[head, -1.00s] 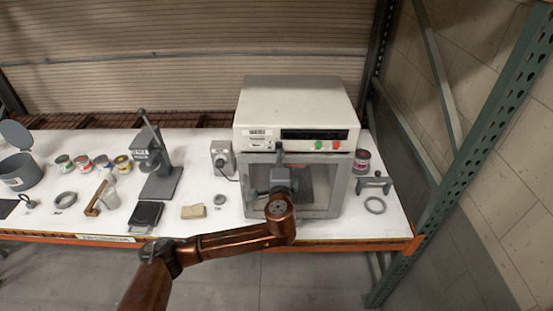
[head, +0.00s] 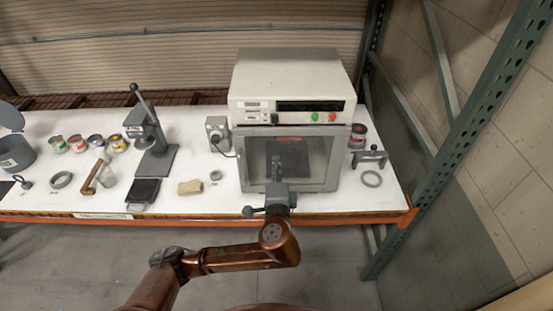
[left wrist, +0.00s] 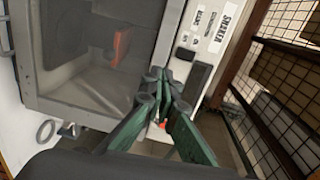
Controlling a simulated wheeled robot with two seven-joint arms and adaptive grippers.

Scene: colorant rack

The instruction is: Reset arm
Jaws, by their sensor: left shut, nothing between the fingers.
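My left gripper (head: 277,160) is in front of the glass door of the white and grey shaker machine (head: 293,80), its arm reaching in from the bottom left. In the left wrist view its green fingers (left wrist: 158,76) are shut together with nothing between them. The shaker's panel (left wrist: 212,35) and its door window (left wrist: 90,50) show behind them. The door looks closed, and a red part (left wrist: 120,45) shows dimly through the window. I cannot tell how far the fingertips are from the door. My right gripper is not in view.
The white bench (head: 215,203) holds a lever press (head: 152,140), several paint cans, a sponge-like block (head: 190,187), grey rings and a dark scale (head: 143,192). A green rack post (head: 460,130) stands at the right. The floor space before the bench is clear apart from my arm.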

